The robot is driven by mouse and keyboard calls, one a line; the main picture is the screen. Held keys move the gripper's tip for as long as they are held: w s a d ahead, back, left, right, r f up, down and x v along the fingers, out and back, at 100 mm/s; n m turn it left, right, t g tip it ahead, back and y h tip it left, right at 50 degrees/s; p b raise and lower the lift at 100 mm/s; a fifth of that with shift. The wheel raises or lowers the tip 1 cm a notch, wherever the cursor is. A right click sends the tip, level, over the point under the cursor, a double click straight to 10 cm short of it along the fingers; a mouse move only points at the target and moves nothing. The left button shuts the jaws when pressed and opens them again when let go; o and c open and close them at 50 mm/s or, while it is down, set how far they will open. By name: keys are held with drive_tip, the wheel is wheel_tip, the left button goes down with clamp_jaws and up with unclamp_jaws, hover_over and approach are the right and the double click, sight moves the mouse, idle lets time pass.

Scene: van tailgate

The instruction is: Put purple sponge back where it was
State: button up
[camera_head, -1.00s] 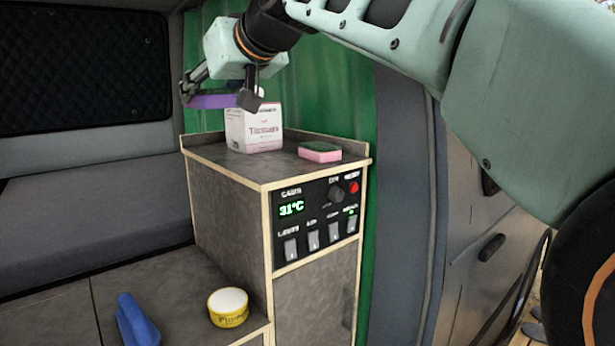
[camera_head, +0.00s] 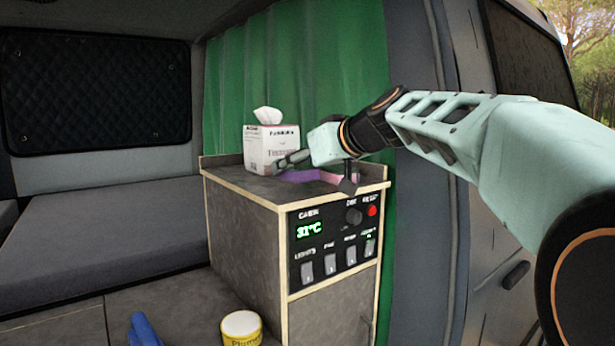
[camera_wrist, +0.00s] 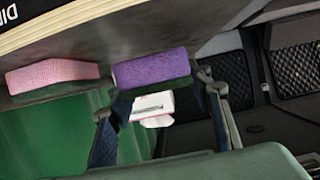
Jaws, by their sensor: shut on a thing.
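The purple sponge (camera_head: 300,176) is between the fingers of my gripper (camera_head: 314,175), low at the cabinet top (camera_head: 240,178). I cannot tell whether it touches the surface. The wrist view shows the purple sponge (camera_wrist: 152,68) with a dark green side, held between both fingers of my gripper (camera_wrist: 160,86). A pink sponge (camera_wrist: 52,75) lies beside it on the cabinet top, with a small gap between them. In the head view the pink sponge is mostly hidden behind my gripper.
A white tissue box (camera_head: 258,150) stands at the back of the cabinet top; it also shows in the wrist view (camera_wrist: 152,104). A control panel (camera_head: 335,235) is on the cabinet front. A yellow tub (camera_head: 241,328) and a blue object (camera_head: 144,330) lie below. A green curtain (camera_head: 300,80) hangs behind.

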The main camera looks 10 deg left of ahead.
drive_tip(key=shift+f, duration=1)
drive_tip(key=shift+s+a+f+b, duration=0.1)
drive_tip(key=shift+f+b, duration=0.15)
drive_tip(key=shift+b, duration=0.1)
drive_tip(key=o, duration=0.7)
drive_tip(key=shift+r, duration=0.1)
drive_tip(key=shift+o, duration=0.2)
drive_tip(key=shift+r+p, duration=0.25)
drive_tip(key=shift+p, duration=0.15)
